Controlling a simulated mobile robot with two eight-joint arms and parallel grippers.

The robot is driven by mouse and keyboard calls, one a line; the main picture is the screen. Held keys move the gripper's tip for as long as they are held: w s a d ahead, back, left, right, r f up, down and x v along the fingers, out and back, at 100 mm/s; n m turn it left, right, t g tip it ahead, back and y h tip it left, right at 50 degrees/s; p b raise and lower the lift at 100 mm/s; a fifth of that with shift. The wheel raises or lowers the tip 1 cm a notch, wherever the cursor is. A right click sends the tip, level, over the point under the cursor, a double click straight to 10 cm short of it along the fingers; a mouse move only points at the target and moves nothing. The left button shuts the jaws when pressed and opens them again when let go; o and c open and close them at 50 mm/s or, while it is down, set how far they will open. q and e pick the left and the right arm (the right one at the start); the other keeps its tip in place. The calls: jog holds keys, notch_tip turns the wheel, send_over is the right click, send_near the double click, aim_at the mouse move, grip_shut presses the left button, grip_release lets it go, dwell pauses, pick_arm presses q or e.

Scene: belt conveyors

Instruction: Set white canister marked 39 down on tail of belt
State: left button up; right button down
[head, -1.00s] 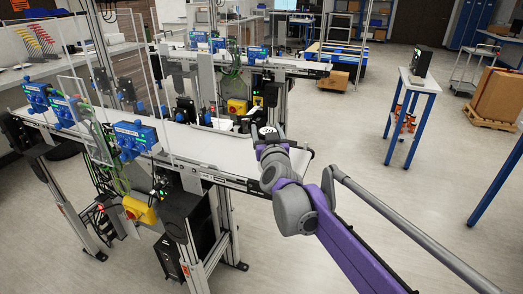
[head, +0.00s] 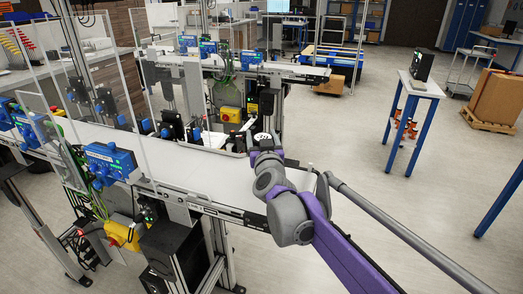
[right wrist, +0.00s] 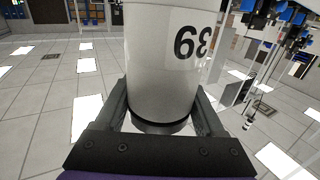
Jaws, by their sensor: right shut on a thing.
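The white canister (right wrist: 160,45) marked 39 stands between the fingers of my right gripper (right wrist: 161,98), which is shut on it. The number reads upside down in the right wrist view. In the head view the canister's pale top with dark marks (head: 263,137) shows just beyond my right gripper (head: 262,150), at the far side of the near belt (head: 215,168). My arm hides part of the belt and most of the canister. The belt's right end (head: 308,181) is bare. I cannot tell the canister's height over the belt. My left gripper is not in view.
Blue sensor boxes (head: 108,160) and clear upright panels stand along the belt's left part. A second belt (head: 290,71) runs behind. A white table with blue legs (head: 420,86) stands to the right. Open floor lies right of the belt's end.

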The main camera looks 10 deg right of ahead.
jog(key=shift+f, duration=1.65)
jog(key=shift+f, duration=0.15)
grip_release()
jog(key=shift+s, duration=0.25)
jog(key=s+a, duration=0.1)
jog(key=s, duration=1)
jog(key=shift+s+a+b, duration=0.2)
jog(key=shift+b, duration=0.1)
